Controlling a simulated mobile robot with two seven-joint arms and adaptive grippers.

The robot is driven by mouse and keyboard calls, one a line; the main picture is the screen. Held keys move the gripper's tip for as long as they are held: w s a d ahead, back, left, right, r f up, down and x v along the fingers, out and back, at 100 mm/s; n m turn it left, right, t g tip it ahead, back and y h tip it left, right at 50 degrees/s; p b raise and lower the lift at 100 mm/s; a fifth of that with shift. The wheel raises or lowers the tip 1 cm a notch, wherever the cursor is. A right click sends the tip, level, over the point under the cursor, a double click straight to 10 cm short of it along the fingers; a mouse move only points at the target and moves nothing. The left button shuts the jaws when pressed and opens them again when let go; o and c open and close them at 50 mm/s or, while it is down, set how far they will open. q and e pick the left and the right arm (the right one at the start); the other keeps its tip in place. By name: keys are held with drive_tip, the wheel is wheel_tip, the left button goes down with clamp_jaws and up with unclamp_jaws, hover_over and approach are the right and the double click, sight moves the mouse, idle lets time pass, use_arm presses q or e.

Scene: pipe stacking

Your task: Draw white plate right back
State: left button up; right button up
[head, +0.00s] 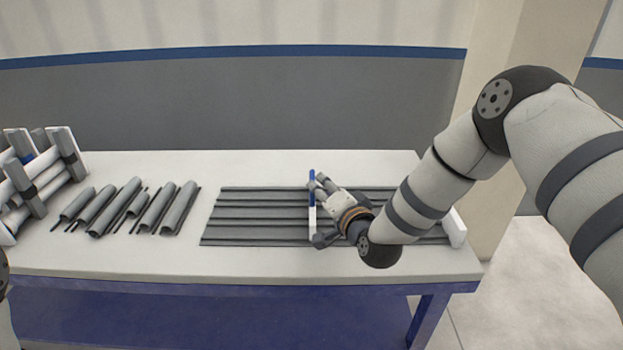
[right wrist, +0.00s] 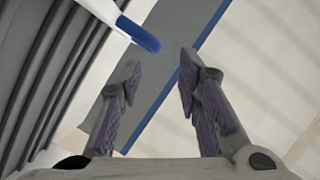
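The white plate (head: 312,222) is a narrow upright piece with a blue end, standing across the grooved grey bed (head: 255,215) on the table. My right gripper (head: 323,186) is at the plate's right side, close to its blue part. In the right wrist view my right gripper (right wrist: 158,68) is open, with nothing between its fingers. There the plate's blue end (right wrist: 138,35) lies just beyond the fingertips, and its white part (right wrist: 100,10) runs off the upper left. Whether a finger touches the plate I cannot tell. My left gripper is out of view.
Several grey pipes (head: 115,205) lie on the table (head: 150,258) left of the grooved bed. A rack with pipes (head: 40,180) stands at the far left. A white end block (head: 454,227) closes the bed's right end. The table's back strip is clear.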

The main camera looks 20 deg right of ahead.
drive_tip(key=x, duration=0.3)
drive_tip(key=f+b+x, duration=0.1)
drive_tip(key=x, duration=0.3)
drive_tip(key=shift+w+f, duration=0.15)
drive_tip(key=shift+w+a+b, duration=0.1)
drive_tip(key=shift+w+b, duration=0.2)
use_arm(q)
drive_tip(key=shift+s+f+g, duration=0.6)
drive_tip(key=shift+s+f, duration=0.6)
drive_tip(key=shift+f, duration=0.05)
use_arm(e)
drive_tip(key=shift+w+r, duration=0.15)
drive_tip(key=shift+r, duration=0.1)
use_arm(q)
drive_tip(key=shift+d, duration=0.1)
use_arm(e)
clamp_jaws()
